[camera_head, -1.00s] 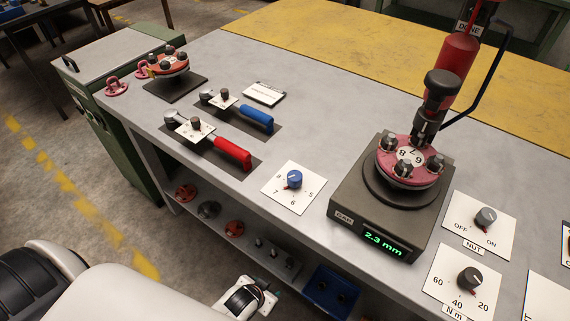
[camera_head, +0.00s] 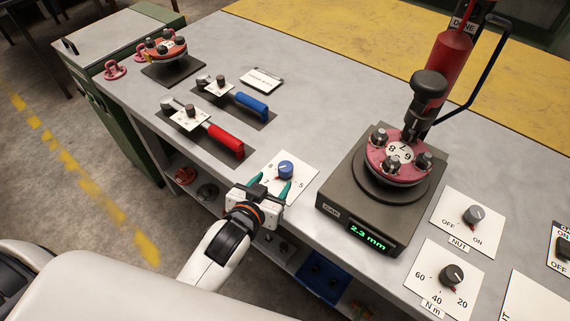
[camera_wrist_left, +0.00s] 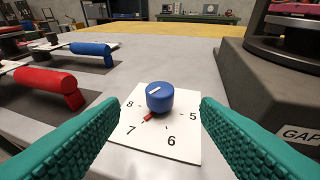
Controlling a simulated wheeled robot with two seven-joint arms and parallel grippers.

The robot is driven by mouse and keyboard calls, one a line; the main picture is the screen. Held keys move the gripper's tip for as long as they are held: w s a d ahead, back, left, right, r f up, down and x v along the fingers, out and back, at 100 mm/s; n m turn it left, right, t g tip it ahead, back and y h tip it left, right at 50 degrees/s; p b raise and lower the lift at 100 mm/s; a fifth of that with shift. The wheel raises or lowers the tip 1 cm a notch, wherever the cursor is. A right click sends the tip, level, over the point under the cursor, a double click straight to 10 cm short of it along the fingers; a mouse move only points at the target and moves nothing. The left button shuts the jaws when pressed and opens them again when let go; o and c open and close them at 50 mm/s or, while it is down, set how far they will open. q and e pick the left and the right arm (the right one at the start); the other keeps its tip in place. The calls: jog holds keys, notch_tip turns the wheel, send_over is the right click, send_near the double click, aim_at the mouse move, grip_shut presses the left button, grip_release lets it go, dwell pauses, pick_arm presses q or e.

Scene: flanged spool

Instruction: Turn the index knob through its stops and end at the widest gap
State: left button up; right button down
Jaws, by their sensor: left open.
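The blue index knob (camera_head: 286,169) stands on a white card with 5, 6, 7 and 8 around it. In the left wrist view the knob (camera_wrist_left: 159,97) is centred, and its red pointer (camera_wrist_left: 148,117) points lower left, toward the 7. My left gripper (camera_head: 270,184) is open at the card's near side. Its teal fingers flank the knob in the wrist view, apart from it. The gap gauge (camera_head: 368,238) reads 2.3 mm. On it sits a pink flanged spool (camera_head: 376,157) with a numbered white top under a red tool. My right gripper is not in view.
A red-handled clamp (camera_head: 225,141) and a blue-handled clamp (camera_head: 251,104) lie left of the card. The gauge block is close on the right. The NUT knob (camera_head: 473,214) and the N m knob (camera_head: 452,276) are farther right. Shelf parts lie below the bench edge.

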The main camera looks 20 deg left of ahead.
aim_at(285, 167)
pick_arm(q)
jog(key=x, duration=0.9)
jog(key=shift+w+f, duration=0.2)
jog(key=shift+w, duration=0.05)
jog(key=shift+c, duration=0.4)
jog(key=shift+p, duration=0.35)
jog(key=c, duration=0.9)
